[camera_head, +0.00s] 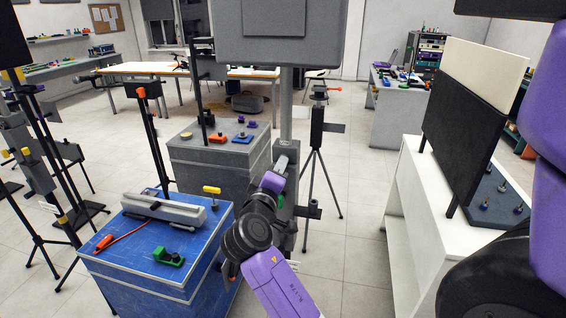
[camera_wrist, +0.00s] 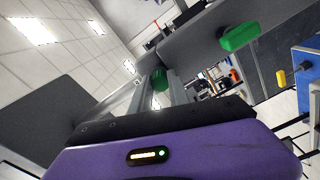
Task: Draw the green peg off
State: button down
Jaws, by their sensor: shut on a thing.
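My gripper (camera_wrist: 163,73) points away from the wrist camera, with its two grey fingers closed on a small green peg (camera_wrist: 159,82). The peg shows between the fingers, and whether it touches anything beyond them cannot be told. A larger green block (camera_wrist: 240,37) sits on a grey panel at the upper right of the wrist view, apart from the fingers. In the head view my arm reaches forward at the centre, beneath a large grey panel (camera_head: 290,35). The peg cannot be made out there.
A blue-topped cart (camera_head: 205,240) at lower left carries a grey rail, a green block (camera_head: 168,257) and an orange-handled tool. A grey cabinet (camera_head: 215,160) stands behind it. Tripods and stands crowd the left. A white bench (camera_head: 420,180) with a dark board is at right.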

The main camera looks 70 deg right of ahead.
jog(key=a, duration=0.7)
jog(key=shift+s, duration=0.3)
dwell(0.5)
